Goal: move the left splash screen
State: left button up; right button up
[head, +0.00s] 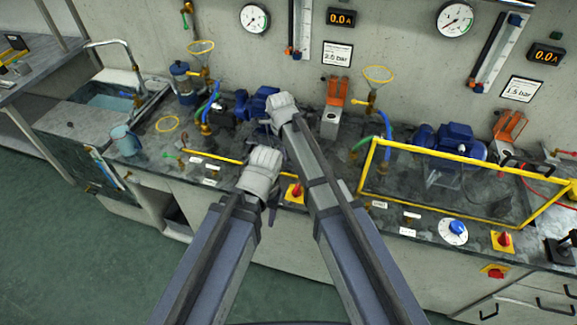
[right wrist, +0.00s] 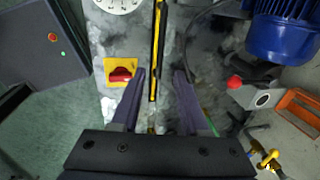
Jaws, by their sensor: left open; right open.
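The left splash screen shows in the head view as a thin yellow bar (head: 212,157) along the front of the left bench area; its right part is hidden behind my arms. In the right wrist view its yellow bar with a dark edge (right wrist: 157,50) runs between my right gripper's fingers in the picture. My right gripper (right wrist: 160,80) is open; contact cannot be told. In the head view the right gripper (head: 283,107) is near the left blue motor (head: 262,102). My left gripper (head: 262,164) is lower, by the bench front; its fingers are hidden.
A second yellow-framed screen (head: 463,159) stands around the right pump. A red knob on a yellow plate (head: 294,193) is just right of my left gripper. A blue bucket (head: 125,140) and sink (head: 105,102) are at left. Orange-handled valves (head: 336,91) stand behind.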

aim_at(288, 166)
jog(key=shift+d, duration=0.1)
jog(key=f+b, duration=0.2)
jog(key=w+f+b, duration=0.1)
jog(key=f+b, duration=0.4)
jog(key=shift+w+d+f+b, duration=0.2)
jog(key=shift+w+f+b, duration=0.05)
jog(key=shift+f+b, duration=0.1)
jog(key=shift+r, duration=0.1)
grip_shut()
dwell(1.3)
